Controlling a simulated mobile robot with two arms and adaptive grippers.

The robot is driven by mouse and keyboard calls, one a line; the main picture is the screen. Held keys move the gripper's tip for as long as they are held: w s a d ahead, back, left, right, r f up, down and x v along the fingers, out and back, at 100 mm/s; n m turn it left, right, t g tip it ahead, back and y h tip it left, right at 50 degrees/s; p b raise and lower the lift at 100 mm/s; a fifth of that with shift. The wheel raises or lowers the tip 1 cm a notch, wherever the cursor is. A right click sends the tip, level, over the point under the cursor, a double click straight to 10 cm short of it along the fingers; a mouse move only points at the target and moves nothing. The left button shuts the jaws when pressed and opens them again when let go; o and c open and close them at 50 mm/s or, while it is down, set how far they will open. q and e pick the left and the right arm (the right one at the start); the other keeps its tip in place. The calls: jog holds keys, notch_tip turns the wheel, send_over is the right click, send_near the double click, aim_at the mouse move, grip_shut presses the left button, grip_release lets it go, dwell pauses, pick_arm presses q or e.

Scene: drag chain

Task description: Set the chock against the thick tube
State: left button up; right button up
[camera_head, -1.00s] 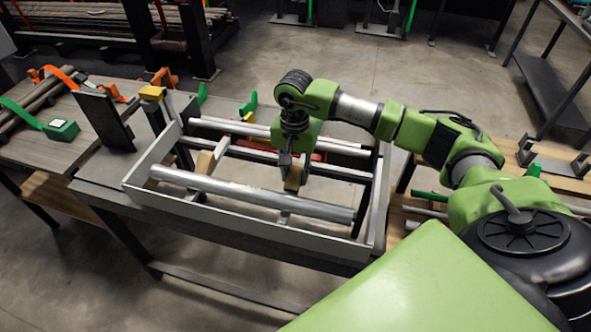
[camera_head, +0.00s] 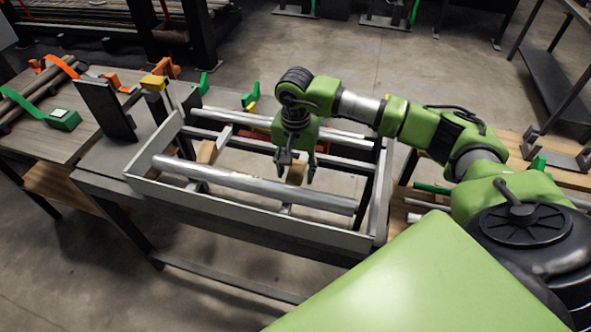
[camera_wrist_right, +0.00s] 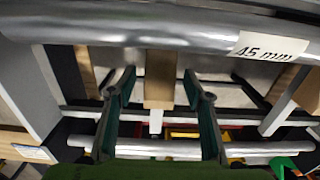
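The thick tube (camera_head: 255,184) is a shiny silver pipe lying along the near side of the grey frame. In the right wrist view, the thick tube (camera_wrist_right: 150,27) carries a "45 mm" label. A wooden chock (camera_head: 296,173) sits on the far side of the tube. In the wrist view the chock (camera_wrist_right: 160,80) has its end at the tube's edge; the exact contact is hidden. My right gripper (camera_head: 298,168) is open above the chock. In the wrist view the gripper (camera_wrist_right: 158,92) has a finger on each side of the chock, with clear gaps. My left gripper is out of view.
Another wooden chock (camera_head: 207,152) stands further left behind the thick tube. A thinner tube (camera_wrist_right: 245,149) lies across the frame's far side. The grey frame's near rail (camera_head: 250,226) borders the work area. A black upright plate (camera_head: 104,108) and a green tape measure (camera_head: 64,119) are at left.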

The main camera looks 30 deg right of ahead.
aim_at(296, 172)
jog(key=shift+r, duration=0.25)
notch_tip(296, 172, up, 12)
jog(key=shift+f, duration=0.2)
jog(key=shift+s+f, duration=0.1)
jog(key=shift+f, duration=0.05)
dwell(0.5)
